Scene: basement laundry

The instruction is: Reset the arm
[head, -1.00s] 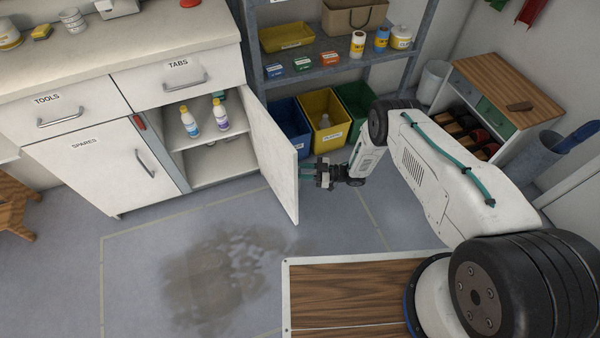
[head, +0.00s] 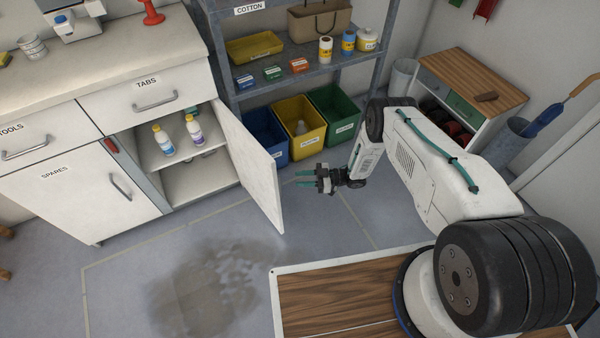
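My gripper (head: 300,179) is at the end of my white arm (head: 425,165), which reaches left from my base over the floor. Its two teal fingers point left and stand apart, with nothing visible between them. The gripper is in front of the floor bins and just right of the open cabinet door (head: 250,165). I see no contact between them.
Blue (head: 266,135), yellow (head: 301,127) and green (head: 336,112) bins stand under the grey shelf (head: 290,75). A dark wet patch (head: 215,285) marks the floor. A wooden-topped unit (head: 475,85) is at right.

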